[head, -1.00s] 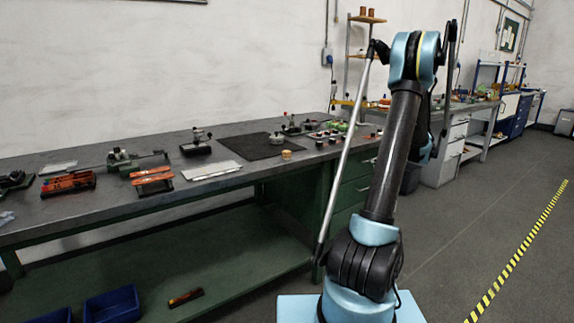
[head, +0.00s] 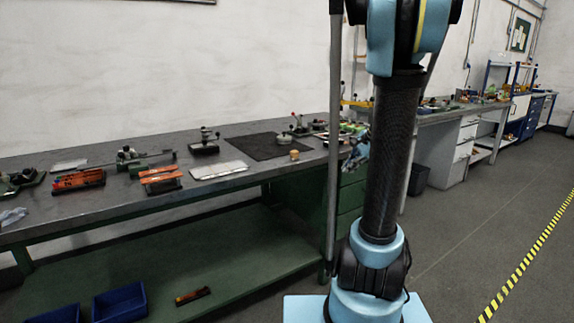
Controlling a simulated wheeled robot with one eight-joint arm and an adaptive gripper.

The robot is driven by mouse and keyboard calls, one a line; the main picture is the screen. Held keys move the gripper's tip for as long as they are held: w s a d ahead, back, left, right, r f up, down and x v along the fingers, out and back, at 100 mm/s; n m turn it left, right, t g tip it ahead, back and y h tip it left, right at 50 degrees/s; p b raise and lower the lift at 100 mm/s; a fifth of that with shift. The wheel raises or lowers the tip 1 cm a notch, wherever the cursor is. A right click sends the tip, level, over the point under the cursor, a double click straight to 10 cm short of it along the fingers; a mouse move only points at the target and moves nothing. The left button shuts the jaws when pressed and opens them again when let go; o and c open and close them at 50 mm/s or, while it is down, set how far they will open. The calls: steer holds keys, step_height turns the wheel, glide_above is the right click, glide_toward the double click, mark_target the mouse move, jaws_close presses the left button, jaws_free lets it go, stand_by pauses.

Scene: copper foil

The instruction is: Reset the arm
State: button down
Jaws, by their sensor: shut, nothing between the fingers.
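My arm (head: 390,150) stands upright in the right half of the head view, pale blue and black, with its top cut off by the upper edge. My gripper (head: 351,164) shows small and partly hidden behind the arm, just left of the dark upright link and near the right end of the near bench. Its fingers look closed and nothing shows in them.
The long grey bench (head: 95,211) on the left carries a black mat (head: 262,147), a white plate (head: 218,170), orange tools (head: 160,178) and several small fixtures. Blue bins (head: 119,304) lie on its lower shelf. Open floor (head: 460,235) lies to the right, crossed by a yellow-black stripe (head: 523,262).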

steer(key=s+a+f+n+h, duration=0.1)
steer(key=s+f+n, duration=0.2)
steer(key=s, duration=0.6)
steer(key=s+a+f+n+g+h, duration=0.1)
steer(key=s+a+f+n+h, duration=0.1)
steer(key=s+n, duration=0.4)
steer(key=s+a+f+n+g+h, duration=0.1)
steer(key=s+f+n, duration=0.4)
steer(key=s, duration=0.9)
steer(key=shift+a+n+h, duration=0.3)
steer(key=shift+a, duration=0.15)
steer(key=shift+f, duration=0.1)
steer(key=shift+w+f, duration=0.2)
steer(key=shift+w, duration=0.25)
steer(key=shift+s, duration=0.2)
